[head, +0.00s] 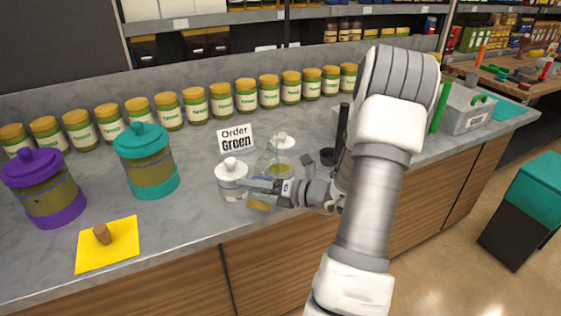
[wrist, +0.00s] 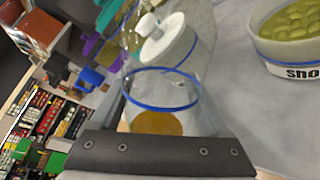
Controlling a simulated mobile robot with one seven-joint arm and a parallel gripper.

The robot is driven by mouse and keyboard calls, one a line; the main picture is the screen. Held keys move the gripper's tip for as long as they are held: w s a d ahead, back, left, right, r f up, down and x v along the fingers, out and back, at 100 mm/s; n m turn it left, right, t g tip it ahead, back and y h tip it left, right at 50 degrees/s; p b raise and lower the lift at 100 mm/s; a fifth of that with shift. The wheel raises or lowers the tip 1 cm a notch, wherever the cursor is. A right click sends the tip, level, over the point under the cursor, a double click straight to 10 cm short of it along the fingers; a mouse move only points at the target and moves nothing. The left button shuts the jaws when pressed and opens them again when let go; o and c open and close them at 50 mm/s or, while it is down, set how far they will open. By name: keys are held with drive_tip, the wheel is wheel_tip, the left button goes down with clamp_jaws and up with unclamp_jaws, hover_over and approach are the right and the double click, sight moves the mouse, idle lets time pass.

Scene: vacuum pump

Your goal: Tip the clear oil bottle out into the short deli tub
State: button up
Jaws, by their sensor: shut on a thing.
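The clear oil bottle shows in the wrist view (wrist: 157,123) with amber liquid low inside and a blue ring around it. In the head view its amber lower part (head: 262,203) shows just below my gripper (head: 262,188), near the counter's front edge. My gripper is shut on the bottle, and its fingers hide part of it. The bottle looks roughly upright, with the liquid at its bottom. The short deli tub (wrist: 285,55) has a blue band, green contents and a partly cut-off label. In the head view the tub (head: 281,170) is just behind the gripper.
A white-lidded jar (head: 232,182) stands close left of the gripper, and another white lid (head: 284,141) is behind. A cork (head: 102,233) lies on a yellow square (head: 120,255). Purple (head: 45,190) and teal (head: 147,162) jars stand left. Several yellow-lidded jars line the back.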

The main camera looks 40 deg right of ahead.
drive_tip(key=shift+s+a, duration=0.1)
drive_tip(key=shift+a, duration=0.1)
drive_tip(key=shift+s+a+f+m+p, duration=0.3)
drive_tip(key=shift+m+p, duration=0.25)
drive_tip(key=shift+m, duration=0.35)
drive_tip(key=shift+s+a+r+m+g+y+p, duration=0.15)
drive_tip(key=shift+a+r+m+g+y+p, duration=0.2)
drive_tip(key=shift+m+p, duration=0.4)
idle(0.6)
drive_tip(key=shift+w+d+m+g+y+p, duration=0.2)
drive_tip(key=shift+d+m+g+y+p, duration=0.25)
drive_tip(key=shift+p, duration=1.55)
drive_tip(key=shift+a+r+m+p, duration=0.25)
drive_tip(key=shift+m+p, duration=0.55)
drive_tip(key=shift+p, duration=0.85)
drive_tip(key=shift+d+r+m+p, duration=0.15)
drive_tip(key=shift+r+m+p, duration=0.15)
drive_tip(key=shift+r+p, duration=0.5)
